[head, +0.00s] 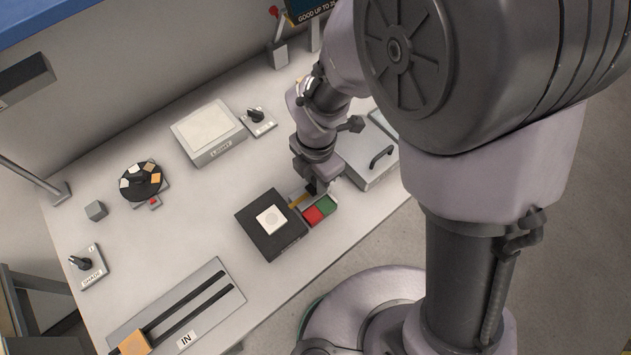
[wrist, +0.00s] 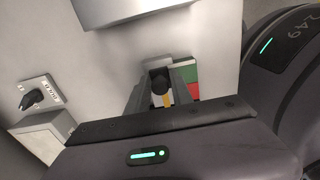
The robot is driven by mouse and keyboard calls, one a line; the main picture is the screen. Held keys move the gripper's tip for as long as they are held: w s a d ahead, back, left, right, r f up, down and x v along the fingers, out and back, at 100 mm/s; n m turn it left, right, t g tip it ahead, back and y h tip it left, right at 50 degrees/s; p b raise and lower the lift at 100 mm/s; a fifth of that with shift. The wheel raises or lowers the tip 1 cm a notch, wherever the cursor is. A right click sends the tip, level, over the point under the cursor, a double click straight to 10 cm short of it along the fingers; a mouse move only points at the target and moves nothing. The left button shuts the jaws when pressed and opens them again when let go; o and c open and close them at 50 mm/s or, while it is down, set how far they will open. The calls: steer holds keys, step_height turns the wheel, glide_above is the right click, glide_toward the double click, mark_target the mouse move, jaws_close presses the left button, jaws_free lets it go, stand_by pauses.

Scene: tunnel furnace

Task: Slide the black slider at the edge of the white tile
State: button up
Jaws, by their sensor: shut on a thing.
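My gripper (head: 313,187) reaches down to the small panel with red and green squares. A yellow-orange strip (wrist: 168,101) shows just below the slider; the strip (head: 299,199) also shows in the head view. The red square (head: 313,215) and green square (head: 326,205) lie beside it. A white tile (head: 271,219) lies on a black block to the left of the panel. In the head view my gripper hides the slider.
A grey box with a black handle (head: 380,157) stands close to the right of my gripper. A light box (head: 208,132), a dark round turntable (head: 141,181), a knob plate (head: 88,267) and a slotted IN panel (head: 177,305) stand on the table.

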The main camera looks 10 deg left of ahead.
mark_target(309, 191)
steer(key=shift+o, duration=0.2)
steer(key=shift+s+a, duration=0.75)
steer(key=shift+s, duration=0.1)
steer(key=shift+c, duration=0.2)
steer(key=o, duration=1.8)
steer(key=shift+c, duration=0.2)
step_height(309, 191, up, 7)
steer(key=p, duration=0.6)
